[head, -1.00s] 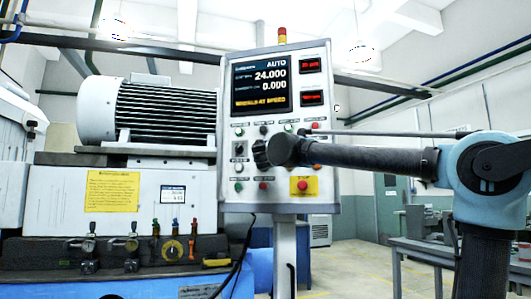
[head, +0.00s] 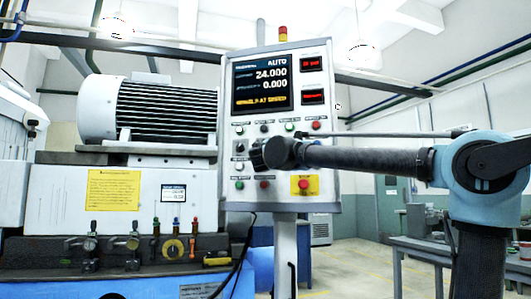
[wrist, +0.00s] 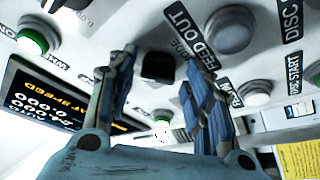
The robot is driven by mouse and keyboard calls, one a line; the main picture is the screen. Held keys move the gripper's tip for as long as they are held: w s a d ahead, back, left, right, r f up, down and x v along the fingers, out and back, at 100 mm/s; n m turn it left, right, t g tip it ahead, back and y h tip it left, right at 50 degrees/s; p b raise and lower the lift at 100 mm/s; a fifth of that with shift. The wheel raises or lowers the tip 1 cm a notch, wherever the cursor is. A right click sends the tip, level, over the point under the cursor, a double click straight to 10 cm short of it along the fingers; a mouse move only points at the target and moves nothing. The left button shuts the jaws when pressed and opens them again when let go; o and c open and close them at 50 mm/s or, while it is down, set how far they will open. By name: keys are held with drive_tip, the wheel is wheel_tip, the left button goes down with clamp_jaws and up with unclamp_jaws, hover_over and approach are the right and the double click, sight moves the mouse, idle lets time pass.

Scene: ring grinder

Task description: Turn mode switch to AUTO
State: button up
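The control panel (head: 328,150) faces me in the head view, and its screen (head: 262,83) reads AUTO at the top. In the wrist view a black rotary knob (wrist: 158,68) sits between my gripper's fingertips, beside a partly hidden label that seems to end in "ODE". Its pointer direction is hard to read. My gripper (wrist: 160,76) is open, with one finger on each side of the knob and gaps visible. Contact cannot be told. In the head view my gripper (head: 258,156) is at the panel's left-middle controls and hides some of them.
A round grey button (wrist: 231,30) by the FEED OUT label is close to the right finger. A lit green button (wrist: 34,38) is at the left. The red emergency stop (head: 304,185) sits low on the panel. The grinder's motor (head: 150,111) stands left of the panel.

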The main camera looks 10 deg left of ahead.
drive_tip(key=shift+s, duration=0.1)
drive_tip(key=v, duration=1.1)
drive_tip(key=shift+s+d+f, duration=0.15)
drive_tip(key=shift+s+f, duration=0.1)
idle(0.4)
